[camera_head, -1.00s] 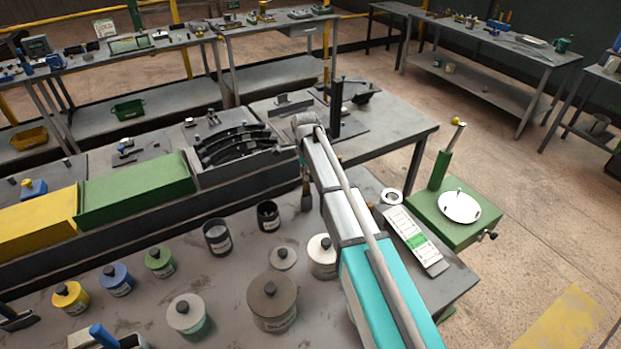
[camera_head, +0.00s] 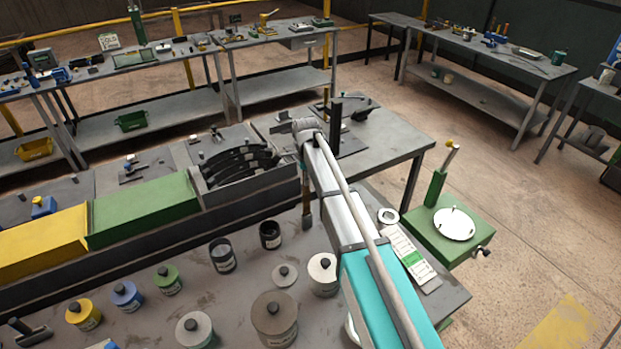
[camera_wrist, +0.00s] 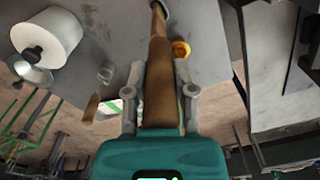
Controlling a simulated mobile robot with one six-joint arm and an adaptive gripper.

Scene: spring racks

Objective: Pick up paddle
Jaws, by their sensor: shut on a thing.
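The paddle shows in the wrist view as a long brown wooden handle (camera_wrist: 157,75) running up the middle of the picture. My gripper (camera_wrist: 159,92) has its two grey fingers against the handle, one on each side, and is shut on it. The handle's far end reaches a dark round shape at the top edge of that view. In the head view a narrow brown piece of the paddle (camera_head: 306,198) hangs below the end of my arm, its lower end over the bench. My arm hides most of the gripper there.
Several lidded jars, such as a large brown one (camera_head: 274,322), and two open dark cans (camera_head: 222,256) stand on the near bench. Green (camera_head: 145,210) and yellow (camera_head: 42,245) boxes lie to the left. A green stand with a white disc (camera_head: 454,224) is at right.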

